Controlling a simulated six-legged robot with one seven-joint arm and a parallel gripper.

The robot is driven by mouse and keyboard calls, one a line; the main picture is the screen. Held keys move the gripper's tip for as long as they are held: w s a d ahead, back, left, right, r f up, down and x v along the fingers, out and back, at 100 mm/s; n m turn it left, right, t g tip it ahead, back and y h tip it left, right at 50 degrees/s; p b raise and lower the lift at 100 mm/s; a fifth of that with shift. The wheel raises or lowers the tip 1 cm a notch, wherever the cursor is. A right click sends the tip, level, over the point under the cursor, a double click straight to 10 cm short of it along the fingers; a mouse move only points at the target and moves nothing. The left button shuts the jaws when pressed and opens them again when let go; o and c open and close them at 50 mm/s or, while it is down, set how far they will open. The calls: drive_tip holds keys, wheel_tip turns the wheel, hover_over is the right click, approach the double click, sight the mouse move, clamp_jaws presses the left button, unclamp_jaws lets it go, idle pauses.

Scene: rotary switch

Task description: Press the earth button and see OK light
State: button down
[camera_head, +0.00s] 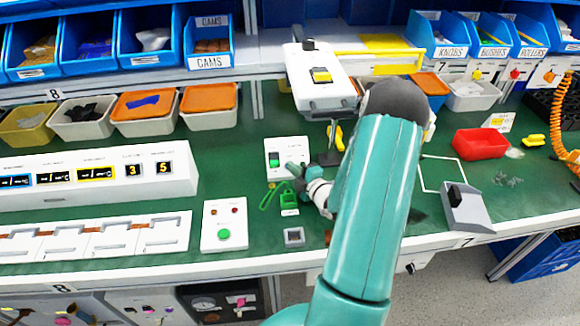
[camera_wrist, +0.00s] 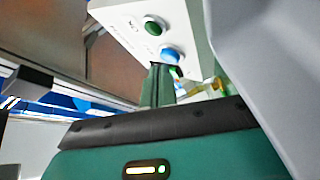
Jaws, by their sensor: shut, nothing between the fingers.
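In the wrist view a white box face (camera_wrist: 190,15) carries a dark green round part (camera_wrist: 155,25) and a blue round button (camera_wrist: 170,53) side by side. In the head view my gripper (camera_head: 292,167) is at the lower right of a small white box (camera_head: 292,147) with a green switch (camera_head: 273,159). My arm hides what lies behind it.
A white panel (camera_head: 215,243) with a green button and two small red parts stands left of my arm. A white instrument (camera_head: 318,92) on a stand rises behind the gripper. A red bin (camera_head: 481,144) and a grey switch block (camera_head: 467,208) lie right.

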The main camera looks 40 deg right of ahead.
drive_tip(key=shift+f, duration=0.4)
idle(0.3)
drive_tip(key=shift+w+d+f, duration=0.1)
drive_tip(key=shift+w+d, duration=0.05)
drive_tip(key=shift+w, duration=0.05)
drive_tip(key=shift+w+d+f, duration=0.1)
drive_tip(key=shift+w+f, duration=0.1)
drive_tip(key=shift+r, duration=0.1)
drive_tip(key=shift+s+a+r, duration=0.3)
drive_tip(key=shift+a+r, duration=0.05)
drive_tip(key=shift+r, duration=0.2)
drive_tip(key=shift+s+a+r, duration=0.3)
drive_tip(key=shift+a+r, duration=0.05)
drive_tip(key=shift+r, duration=0.15)
